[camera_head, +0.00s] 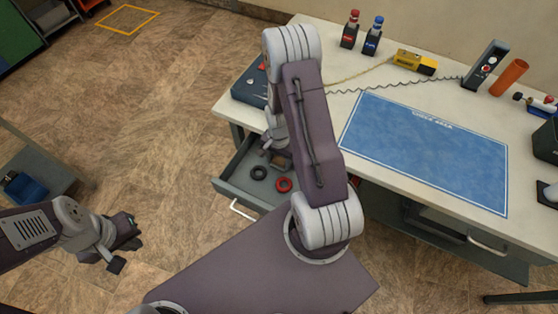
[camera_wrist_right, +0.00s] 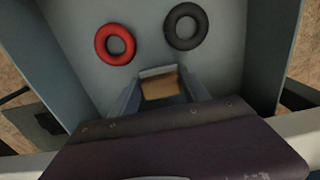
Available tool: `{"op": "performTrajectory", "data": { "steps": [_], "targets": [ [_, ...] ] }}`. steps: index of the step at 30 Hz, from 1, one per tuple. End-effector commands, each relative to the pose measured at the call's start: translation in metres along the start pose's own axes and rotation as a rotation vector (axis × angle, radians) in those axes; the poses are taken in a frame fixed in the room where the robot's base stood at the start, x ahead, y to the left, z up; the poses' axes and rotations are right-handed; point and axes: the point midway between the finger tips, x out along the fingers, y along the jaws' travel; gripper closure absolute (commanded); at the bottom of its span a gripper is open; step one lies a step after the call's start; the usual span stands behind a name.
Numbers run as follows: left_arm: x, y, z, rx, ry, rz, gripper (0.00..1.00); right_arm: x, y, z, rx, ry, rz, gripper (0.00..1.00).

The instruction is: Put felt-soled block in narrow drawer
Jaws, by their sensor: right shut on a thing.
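The narrow drawer (camera_head: 234,183) is pulled open under the left end of the bench. My right gripper (camera_wrist_right: 158,82) reaches down into it and is shut on a small brown block with a pale grey edge (camera_wrist_right: 161,88). In the head view my forearm hides most of this gripper, and only a bit of the block (camera_head: 279,161) shows. I cannot tell whether the block touches the drawer floor (camera_wrist_right: 225,70). My left gripper (camera_head: 124,243) is open and empty, over the floor at the left, away from the bench.
A red ring (camera_head: 284,185) and a black ring (camera_head: 259,172) lie in the drawer beside the gripper. On the bench are a blue mat (camera_head: 425,150), a yellow device (camera_head: 414,62), red and blue bottles (camera_head: 350,30) and an orange cylinder (camera_head: 508,77). A wider drawer (camera_head: 440,225) sits at right.

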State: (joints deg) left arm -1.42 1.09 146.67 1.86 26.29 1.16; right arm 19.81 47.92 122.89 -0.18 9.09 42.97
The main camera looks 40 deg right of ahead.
Motion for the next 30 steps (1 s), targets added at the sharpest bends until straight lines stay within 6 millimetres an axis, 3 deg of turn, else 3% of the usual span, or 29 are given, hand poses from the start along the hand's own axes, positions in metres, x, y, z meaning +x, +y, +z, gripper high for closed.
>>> {"op": "performTrajectory", "data": {
  "steps": [5, 6, 7, 8, 16, 20, 30],
  "targets": [
    [0.003, 0.0, 0.0, 0.0, 0.0, 0.0, 1.0, 0.005, 0.0, 0.0, 0.0, -0.001, 0.001, 0.86],
    [0.002, 0.0, 0.0, 0.0, 0.0, 0.0, 1.0, 0.003, 0.0, 0.0, 0.0, 0.0, 0.0, 0.35],
    [0.002, 0.0, 0.0, 0.0, 0.0, 0.0, 1.0, 0.003, 0.0, 0.0, 0.0, 0.0, 0.0, 0.27],
    [0.002, 0.0, 0.0, 0.0, 0.0, 0.0, 1.0, 0.003, 0.0, 0.0, 0.0, 0.0, 0.0, 0.24],
    [0.002, 0.0, 0.0, 0.0, 0.0, 0.0, 1.0, 0.002, 0.0, 0.0, 0.0, -0.001, 0.0, 0.24],
    [-0.002, 0.0, 0.0, 0.0, 0.0, 0.0, 1.0, -0.007, 0.0, 0.0, 0.0, 0.001, -0.001, 0.24],
    [-0.016, 0.0, -0.002, 0.0, 0.0, 0.0, 1.0, -0.088, -0.001, -0.001, 0.0, 0.004, -0.003, 0.24]
  ]
}}
